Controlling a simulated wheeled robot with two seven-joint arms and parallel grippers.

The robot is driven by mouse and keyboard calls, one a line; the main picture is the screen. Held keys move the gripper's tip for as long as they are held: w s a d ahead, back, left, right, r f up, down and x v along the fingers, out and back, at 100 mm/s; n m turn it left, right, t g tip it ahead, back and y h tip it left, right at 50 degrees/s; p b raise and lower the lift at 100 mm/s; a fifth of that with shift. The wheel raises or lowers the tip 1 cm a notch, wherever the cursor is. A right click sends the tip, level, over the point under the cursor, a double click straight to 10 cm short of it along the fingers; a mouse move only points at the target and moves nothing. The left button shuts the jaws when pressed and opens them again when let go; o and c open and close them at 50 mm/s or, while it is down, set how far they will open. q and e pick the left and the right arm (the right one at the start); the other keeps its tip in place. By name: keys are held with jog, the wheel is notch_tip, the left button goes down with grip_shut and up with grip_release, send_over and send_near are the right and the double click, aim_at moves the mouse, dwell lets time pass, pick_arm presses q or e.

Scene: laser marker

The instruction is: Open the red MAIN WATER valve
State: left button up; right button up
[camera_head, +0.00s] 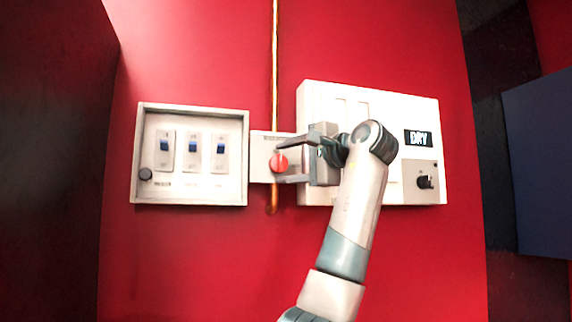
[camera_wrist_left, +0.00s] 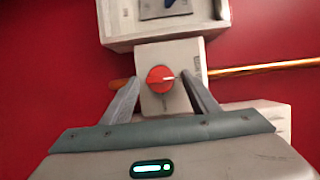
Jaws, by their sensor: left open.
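The red valve knob (camera_head: 279,163) sits on a small white plate (camera_head: 262,144) between two wall boxes. In the left wrist view the round red knob (camera_wrist_left: 160,79) has a pale mark pointing right, roughly along the copper pipe. My left gripper (camera_head: 282,162) is open, with one finger above and one below the knob in the head view. In the left wrist view the fingers (camera_wrist_left: 161,80) stand either side of the knob, with small gaps seen. I cannot tell how deep the tips reach. The plate's label is not readable. My right gripper is not in view.
A white box with several blue rocker switches (camera_head: 192,147) is left of the valve. A larger white panel (camera_head: 318,97) with a DRY display (camera_head: 418,138) and a black knob (camera_head: 424,182) is right, partly behind my arm. A copper pipe (camera_head: 275,60) runs up the red wall.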

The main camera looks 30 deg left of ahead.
pick_arm(q)
jog(key=b+v, duration=0.6)
jog(key=v, duration=1.1)
